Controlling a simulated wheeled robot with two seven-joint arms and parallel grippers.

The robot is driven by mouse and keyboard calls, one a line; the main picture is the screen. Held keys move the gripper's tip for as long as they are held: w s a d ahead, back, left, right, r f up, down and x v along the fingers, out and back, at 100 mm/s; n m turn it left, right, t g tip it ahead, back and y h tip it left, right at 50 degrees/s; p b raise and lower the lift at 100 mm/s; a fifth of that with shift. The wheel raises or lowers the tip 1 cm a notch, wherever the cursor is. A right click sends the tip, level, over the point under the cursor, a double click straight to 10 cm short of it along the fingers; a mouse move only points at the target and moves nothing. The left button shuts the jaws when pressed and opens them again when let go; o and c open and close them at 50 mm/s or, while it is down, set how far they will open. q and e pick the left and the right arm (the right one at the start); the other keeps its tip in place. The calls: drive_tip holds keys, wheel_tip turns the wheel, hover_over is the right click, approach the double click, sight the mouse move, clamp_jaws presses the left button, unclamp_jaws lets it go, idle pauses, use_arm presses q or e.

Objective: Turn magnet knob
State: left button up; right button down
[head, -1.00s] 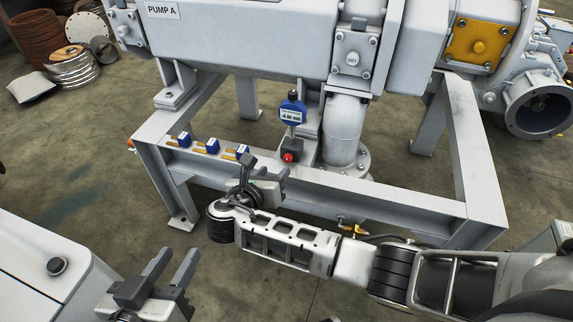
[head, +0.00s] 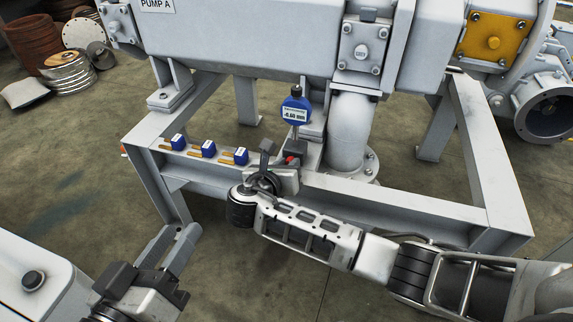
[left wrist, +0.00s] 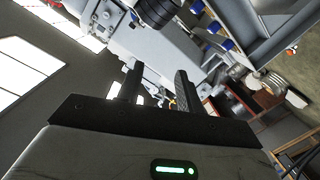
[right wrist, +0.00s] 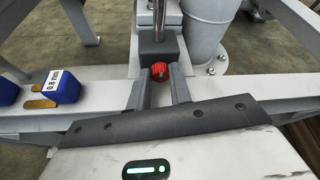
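The red magnet knob (right wrist: 160,72) is on the front of a dark grey magnet base (right wrist: 158,50) on the frame beam. In the head view the knob (head: 290,160) shows just beyond my right gripper (head: 279,167). In the right wrist view that gripper (right wrist: 159,85) is open, with its fingers to either side of the knob's lower part; I cannot tell whether they touch it. A blue dial gauge (head: 296,110) stands above the base and shows a negative reading. My left gripper (head: 168,246) is open and empty, low at the left, away from the frame.
Several blue blocks with brass-coloured strips (head: 207,150) lie on the beam left of the knob; one (right wrist: 66,87) reads 0.8 mm. A grey pipe (head: 347,130) stands just right of the magnet base. The pump (head: 250,35) overhangs the beam. Open floor lies left of the frame.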

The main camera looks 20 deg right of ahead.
drive_tip(key=shift+s+r+m+p, duration=0.15)
drive_tip(key=shift+m+p, duration=0.15)
drive_tip(key=shift+p, duration=0.65)
drive_tip(key=shift+y+p, duration=0.4)
drive_tip(key=shift+p, duration=0.1)
drive_tip(key=shift+d+m+t+y+p, duration=0.15)
drive_tip(key=shift+m+t+y+p, duration=0.2)
drive_tip(key=shift+m+p, duration=0.95)
drive_tip(key=shift+p, duration=0.35)
drive_tip(key=shift+s+d+m+t+y+p, duration=0.1)
drive_tip(key=shift+m+t+y+p, duration=0.2)
drive_tip(key=shift+m+t+y, duration=0.25)
drive_tip(key=shift+f+m+t+y, duration=0.3)
drive_tip(key=shift+m+t+y, duration=0.15)
drive_tip(key=shift+m, duration=0.4)
use_arm(q)
drive_tip(key=shift+s+a+f+m+g+y, duration=0.2)
drive_tip(key=shift+a+f+m+g+y, duration=0.7)
drive_tip(key=shift+f+y, duration=0.3)
use_arm(e)
drive_tip(key=shift+d, duration=0.1)
use_arm(q)
drive_tip(key=shift+r, duration=0.1)
use_arm(e)
drive_tip(key=shift+m, duration=0.4)
